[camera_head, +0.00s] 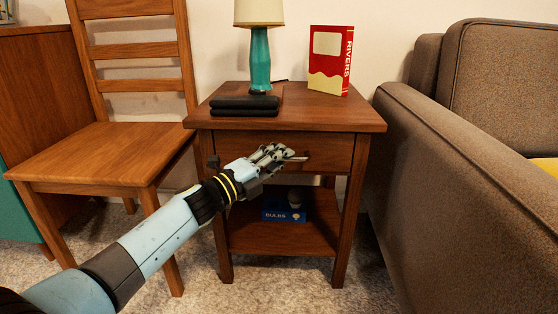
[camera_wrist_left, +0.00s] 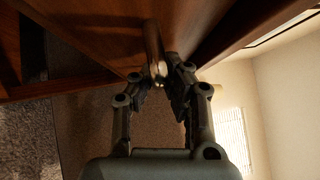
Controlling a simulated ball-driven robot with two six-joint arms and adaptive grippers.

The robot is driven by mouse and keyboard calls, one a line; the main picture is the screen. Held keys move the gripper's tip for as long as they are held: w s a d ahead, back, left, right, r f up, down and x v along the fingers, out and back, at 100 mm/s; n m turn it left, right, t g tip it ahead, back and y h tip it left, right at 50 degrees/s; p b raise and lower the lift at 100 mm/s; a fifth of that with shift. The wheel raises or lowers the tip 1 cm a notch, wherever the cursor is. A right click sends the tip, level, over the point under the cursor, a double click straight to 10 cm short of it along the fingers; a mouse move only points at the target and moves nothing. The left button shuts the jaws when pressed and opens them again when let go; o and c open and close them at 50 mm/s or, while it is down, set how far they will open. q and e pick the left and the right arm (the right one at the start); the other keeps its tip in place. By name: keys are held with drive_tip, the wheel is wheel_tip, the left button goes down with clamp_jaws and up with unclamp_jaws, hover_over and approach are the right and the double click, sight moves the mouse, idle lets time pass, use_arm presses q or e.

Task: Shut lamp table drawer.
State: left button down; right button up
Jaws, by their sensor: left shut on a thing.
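The wooden lamp table (camera_head: 360,122) stands between a chair and a sofa. Its drawer (camera_head: 336,148) sits under the top, and its front looks close to flush with the frame; I cannot tell whether a small gap remains. My left gripper (camera_head: 284,155) reaches in from the left and is shut on the drawer's bar handle (camera_head: 299,158). In the left wrist view, the fingers (camera_wrist_left: 167,76) close around the metal handle (camera_wrist_left: 153,45). The gripper covers part of the drawer front. My right gripper is out of view.
On the table top are a teal lamp (camera_head: 260,60), dark stacked items (camera_head: 245,104) and a red book (camera_head: 332,60). A blue bulb box (camera_head: 284,214) is on the lower shelf. The chair (camera_head: 100,155) is close at left, the sofa (camera_head: 440,165) close at right.

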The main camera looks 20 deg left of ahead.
use_arm(q)
drive_tip(key=shift+f, duration=0.2)
drive_tip(key=c, duration=1.9)
unclamp_jaws()
drive_tip(key=o, duration=0.5)
drive_tip(key=shift+s+a, duration=0.1)
drive_tip(key=v, duration=1.1)
drive_tip(key=shift+s+a, duration=0.2)
drive_tip(key=shift+s, duration=0.15)
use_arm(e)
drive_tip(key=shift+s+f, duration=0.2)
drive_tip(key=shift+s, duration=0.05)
